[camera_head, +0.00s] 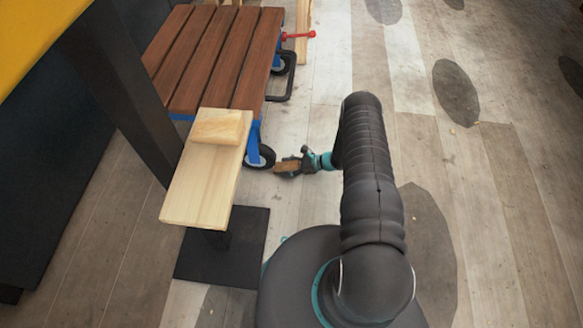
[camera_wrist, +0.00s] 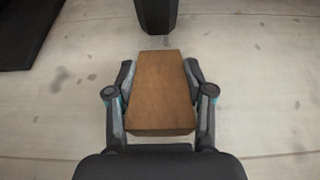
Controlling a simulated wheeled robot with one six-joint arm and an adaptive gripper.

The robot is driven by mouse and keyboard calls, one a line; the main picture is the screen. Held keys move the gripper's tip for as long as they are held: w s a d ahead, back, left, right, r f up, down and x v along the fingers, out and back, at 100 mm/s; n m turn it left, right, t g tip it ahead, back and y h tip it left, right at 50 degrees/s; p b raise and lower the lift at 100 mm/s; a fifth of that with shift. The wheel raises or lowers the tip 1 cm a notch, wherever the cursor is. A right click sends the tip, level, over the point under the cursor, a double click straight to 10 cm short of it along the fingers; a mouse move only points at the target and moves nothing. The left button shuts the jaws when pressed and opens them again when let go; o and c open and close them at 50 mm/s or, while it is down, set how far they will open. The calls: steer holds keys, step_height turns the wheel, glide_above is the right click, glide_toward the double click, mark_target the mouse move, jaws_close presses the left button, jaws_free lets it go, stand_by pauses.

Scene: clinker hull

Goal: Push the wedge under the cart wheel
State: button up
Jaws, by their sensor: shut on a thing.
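The cart (camera_head: 215,60) has a brown slatted deck on a blue frame. Its near wheel (camera_head: 264,157) is black and stands on the floor below the near right corner; it also shows at the top of the wrist view (camera_wrist: 156,14). My gripper (camera_head: 291,165) is low at the floor, to the right of this wheel. It is shut on the brown wooden wedge (camera_wrist: 160,90), with one finger along each side. The wedge points toward the wheel in the wrist view. A small gap seems to lie between them there; whether the wedge touches the floor I cannot tell.
A pale wooden stand (camera_head: 195,190) with a light block (camera_head: 221,127) on it rises left of the wheel on a black base plate (camera_head: 250,262). A dark post (camera_head: 120,85) stands further left. A red-handled part (camera_head: 298,35) juts from the cart. Floor to the right is clear.

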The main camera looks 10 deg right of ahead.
mark_target(279, 167)
steer(key=shift+w+a+f+b, duration=0.1)
steer(key=shift+w+a+b, duration=0.15)
steer(key=shift+a, duration=0.6)
steer(key=shift+w+a+b, duration=0.2)
steer(key=shift+w+a, duration=0.05)
steer(key=shift+a, duration=0.55)
steer(key=o, duration=1.3)
steer(key=v, duration=1.2)
